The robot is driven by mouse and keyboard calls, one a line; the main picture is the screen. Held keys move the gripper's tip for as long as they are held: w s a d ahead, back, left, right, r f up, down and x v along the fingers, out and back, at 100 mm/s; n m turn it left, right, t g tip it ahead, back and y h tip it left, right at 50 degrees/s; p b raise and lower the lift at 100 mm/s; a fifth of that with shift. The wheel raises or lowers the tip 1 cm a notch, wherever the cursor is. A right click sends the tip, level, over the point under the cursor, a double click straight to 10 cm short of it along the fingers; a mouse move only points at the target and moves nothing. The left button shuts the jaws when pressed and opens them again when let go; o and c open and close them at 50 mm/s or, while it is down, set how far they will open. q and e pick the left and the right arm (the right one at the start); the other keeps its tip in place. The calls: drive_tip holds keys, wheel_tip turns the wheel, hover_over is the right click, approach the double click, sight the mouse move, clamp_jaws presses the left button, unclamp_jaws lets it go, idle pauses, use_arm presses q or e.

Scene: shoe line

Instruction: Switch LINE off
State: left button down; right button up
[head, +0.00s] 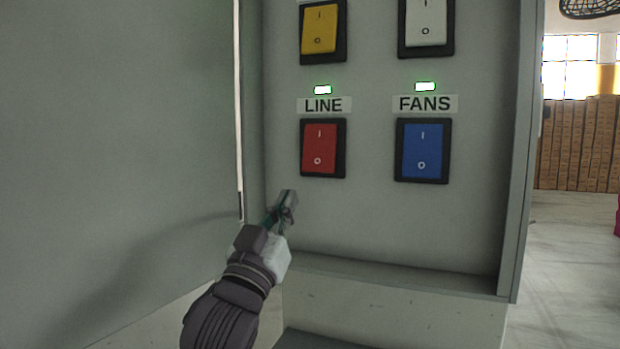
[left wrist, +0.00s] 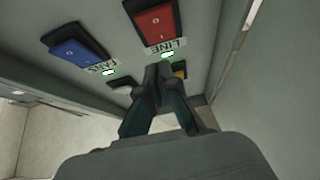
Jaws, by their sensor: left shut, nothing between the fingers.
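The LINE switch (head: 319,148) is a red rocker in a black frame, marked I at the top and O at the bottom. Its label (head: 323,105) and a lit green lamp (head: 323,90) are above it. My left gripper (head: 288,200) is shut and empty, below and a little left of the red switch; it looks apart from it in the head view. In the left wrist view the red switch (left wrist: 155,22) appears upside down beyond the shut fingers (left wrist: 160,75). My right gripper is not in view.
The blue FANS switch (head: 422,150) is to the right, with a lit green lamp (head: 425,87). A yellow switch (head: 319,30) and a white switch (head: 426,24) are above. The open cabinet door (head: 120,130) is at left, and the cabinet's raised side edge (head: 522,150) at right.

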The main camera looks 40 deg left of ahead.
sight(317, 157)
use_arm(q)
drive_tip(key=shift+y, duration=0.3)
drive_tip(key=p+x, duration=0.1)
drive_tip(key=x, duration=0.3)
drive_tip(key=f+p+x, duration=0.1)
drive_tip(key=p+x, duration=0.1)
drive_tip(key=x, duration=0.2)
drive_tip(key=w+f+p+x, duration=0.1)
drive_tip(key=p+x, duration=0.1)
drive_tip(key=x, duration=0.2)
drive_tip(key=shift+w+a+r, duration=0.1)
drive_tip(key=shift+w+a, duration=0.1)
drive_tip(key=shift+a, duration=0.2)
drive_tip(key=shift+w, duration=0.3)
drive_tip(key=shift+w+a, duration=0.1)
drive_tip(key=shift+w, duration=0.1)
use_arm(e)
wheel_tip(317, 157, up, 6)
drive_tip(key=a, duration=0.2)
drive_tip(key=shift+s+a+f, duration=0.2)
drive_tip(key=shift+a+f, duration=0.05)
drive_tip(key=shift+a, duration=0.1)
use_arm(q)
drive_tip(key=shift+f, duration=0.3)
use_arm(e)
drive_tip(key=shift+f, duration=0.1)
